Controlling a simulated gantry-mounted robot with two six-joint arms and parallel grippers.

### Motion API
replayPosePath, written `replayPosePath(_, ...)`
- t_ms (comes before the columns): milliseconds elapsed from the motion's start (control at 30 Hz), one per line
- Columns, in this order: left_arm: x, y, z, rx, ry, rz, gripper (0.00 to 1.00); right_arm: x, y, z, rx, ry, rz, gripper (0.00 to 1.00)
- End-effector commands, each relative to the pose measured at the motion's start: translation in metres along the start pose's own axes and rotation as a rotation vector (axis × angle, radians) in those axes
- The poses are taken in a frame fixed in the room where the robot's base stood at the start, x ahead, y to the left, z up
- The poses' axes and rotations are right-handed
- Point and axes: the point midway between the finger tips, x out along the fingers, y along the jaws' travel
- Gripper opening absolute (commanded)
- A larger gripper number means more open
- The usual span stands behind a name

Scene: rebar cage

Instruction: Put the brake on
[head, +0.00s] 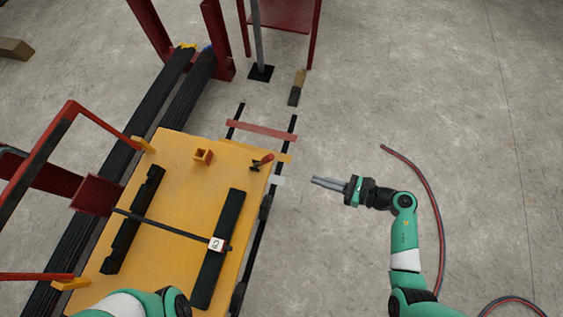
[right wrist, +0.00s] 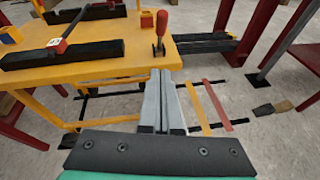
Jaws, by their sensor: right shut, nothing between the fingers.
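A small lever with a red handle (head: 264,160), which looks like the brake, sits at the far right corner of the yellow cart (head: 176,190). In the right wrist view the red handle (right wrist: 161,22) stands up at the cart's edge, beyond my fingertips. My right gripper (head: 314,181) is shut and empty, to the right of the cart and apart from the lever, pointing left. Its closed fingers (right wrist: 161,76) fill the middle of the right wrist view. Part of my left arm shows at the bottom, but its gripper is out of view.
The cart carries black blocks (head: 220,250) and a dark rod with a white tag (head: 216,245). An orange square socket (head: 203,157) stands near its far edge. A red bar (head: 262,131) lies beyond the cart.

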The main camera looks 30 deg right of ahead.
Motion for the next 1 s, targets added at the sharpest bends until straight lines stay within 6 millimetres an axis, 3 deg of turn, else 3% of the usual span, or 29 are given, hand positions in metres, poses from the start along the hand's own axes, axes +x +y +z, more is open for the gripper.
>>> replayPosePath(267,-0.008,0.000,0.008,0.000,0.000,0.000,0.50,0.026,0.001,-0.002,-0.005,0.000,0.005,0.00)
replayPosePath(633,-0.033,0.000,0.030,0.000,0.000,0.000,0.50,0.105,0.001,-0.003,-0.005,-0.001,0.005,0.00)
replayPosePath(800,-0.033,0.000,0.030,0.000,0.000,0.000,0.50,0.122,0.000,0.021,-0.005,-0.003,0.003,0.00)
replayPosePath(1000,-0.033,0.000,0.031,0.000,0.000,0.000,0.50,0.129,0.000,0.030,-0.003,-0.002,0.000,0.00)
